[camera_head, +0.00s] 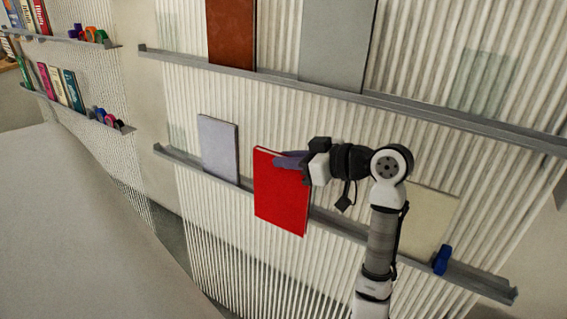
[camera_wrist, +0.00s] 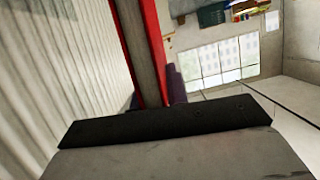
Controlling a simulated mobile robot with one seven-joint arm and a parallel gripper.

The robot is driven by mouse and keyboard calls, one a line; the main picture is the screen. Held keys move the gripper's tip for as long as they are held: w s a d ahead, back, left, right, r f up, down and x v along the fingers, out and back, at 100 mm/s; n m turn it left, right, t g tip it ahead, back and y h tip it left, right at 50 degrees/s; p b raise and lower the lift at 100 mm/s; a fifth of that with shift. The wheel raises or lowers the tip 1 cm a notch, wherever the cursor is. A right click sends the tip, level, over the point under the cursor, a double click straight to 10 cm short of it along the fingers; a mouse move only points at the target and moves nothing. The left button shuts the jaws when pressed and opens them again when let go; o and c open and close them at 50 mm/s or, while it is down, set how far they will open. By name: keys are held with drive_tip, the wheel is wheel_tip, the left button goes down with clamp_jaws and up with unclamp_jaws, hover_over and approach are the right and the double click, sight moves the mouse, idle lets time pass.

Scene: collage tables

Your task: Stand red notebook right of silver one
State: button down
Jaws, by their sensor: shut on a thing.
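The red notebook (camera_head: 280,200) is held upright, slightly tilted, in front of the lower ledge in the head view. Its lower edge shows below the ledge line, so it appears apart from the ledge. My gripper (camera_head: 290,160) is shut on its upper right part with purple fingers. In the wrist view the red notebook (camera_wrist: 156,45) shows edge-on, with red covers around a grey-brown page block, and a purple finger lies beside it. The silver notebook (camera_head: 218,150) stands on the lower ledge, left of the red one and leaning on the ribbed wall.
The lower ledge (camera_head: 170,155) also bears a cream panel (camera_head: 430,215) and a blue object (camera_head: 442,260) at right, partly behind my arm. The upper ledge (camera_head: 420,108) holds a brown book (camera_head: 231,35) and a large grey one (camera_head: 338,45). Side shelves at left hold several books.

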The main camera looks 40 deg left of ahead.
drive_tip(key=w+a, duration=0.2)
drive_tip(key=w, duration=0.7)
drive_tip(key=shift+f, duration=0.35)
drive_tip(key=shift+a, duration=0.1)
drive_tip(key=shift+f, duration=0.1)
idle(0.9)
drive_tip(key=shift+s+f+b, duration=0.1)
drive_tip(key=shift+f+b, duration=0.35)
drive_tip(key=shift+b, duration=0.05)
drive_tip(key=shift+f, duration=0.15)
drive_tip(key=shift+s+f+b, duration=0.1)
drive_tip(key=shift+f+b, duration=0.4)
drive_tip(key=shift+f, duration=0.1)
drive_tip(key=c, duration=1.3)
unclamp_jaws()
